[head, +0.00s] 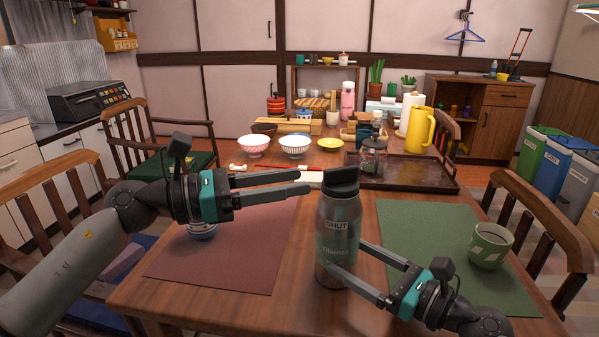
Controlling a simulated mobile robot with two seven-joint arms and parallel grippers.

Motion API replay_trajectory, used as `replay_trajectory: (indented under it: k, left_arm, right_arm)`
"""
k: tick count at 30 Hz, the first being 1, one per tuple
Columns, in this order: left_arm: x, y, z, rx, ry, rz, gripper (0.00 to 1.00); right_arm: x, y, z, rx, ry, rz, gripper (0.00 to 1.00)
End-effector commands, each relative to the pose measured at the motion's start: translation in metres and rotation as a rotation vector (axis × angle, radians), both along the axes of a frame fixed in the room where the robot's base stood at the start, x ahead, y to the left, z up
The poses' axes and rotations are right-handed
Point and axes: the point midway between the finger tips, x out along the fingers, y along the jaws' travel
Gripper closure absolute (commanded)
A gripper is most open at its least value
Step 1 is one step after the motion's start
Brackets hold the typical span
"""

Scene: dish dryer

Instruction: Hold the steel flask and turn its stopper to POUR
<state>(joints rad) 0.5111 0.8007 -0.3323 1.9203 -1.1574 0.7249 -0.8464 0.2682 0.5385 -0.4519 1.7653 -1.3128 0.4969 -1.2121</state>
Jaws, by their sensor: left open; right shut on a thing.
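The steel flask (337,240) stands upright at the front middle of the wooden table, between two placemats. Its dark stopper (341,179) sits on top, and a label reading SHUT shows just below it. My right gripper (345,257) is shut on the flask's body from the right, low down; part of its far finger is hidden. My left gripper (305,182) is open and empty, its fingers pointing right at about the stopper's height. Its fingertips are just left of the stopper; I cannot tell whether they touch it.
A red placemat (225,255) lies left, with a blue-white cup (202,230) under my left arm. A green placemat (420,235) with a green mug (490,246) lies right. A dark tray (410,178) with a glass jar (373,159) is behind the flask. Bowls and a yellow jug (419,130) stand farther back.

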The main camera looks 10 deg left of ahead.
Motion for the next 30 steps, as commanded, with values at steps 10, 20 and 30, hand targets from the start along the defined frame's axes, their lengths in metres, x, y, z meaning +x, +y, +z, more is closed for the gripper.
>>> replay_trajectory:
  k: [10, 20, 30]
  left_arm:
    - [0.000, 0.000, 0.000, -0.001, 0.000, 0.000, 0.56]
    - [0.000, 0.000, 0.000, -0.001, 0.000, 0.000, 0.56]
    - [0.000, 0.000, 0.000, 0.000, 0.000, 0.000, 0.56]
  right_arm:
    - [0.001, 0.000, 0.001, 0.000, -0.004, -0.002, 0.03]
    - [-0.001, -0.002, 0.000, 0.000, 0.000, -0.001, 0.00]
    - [-0.030, -0.042, -0.002, -0.001, 0.003, -0.002, 0.00]
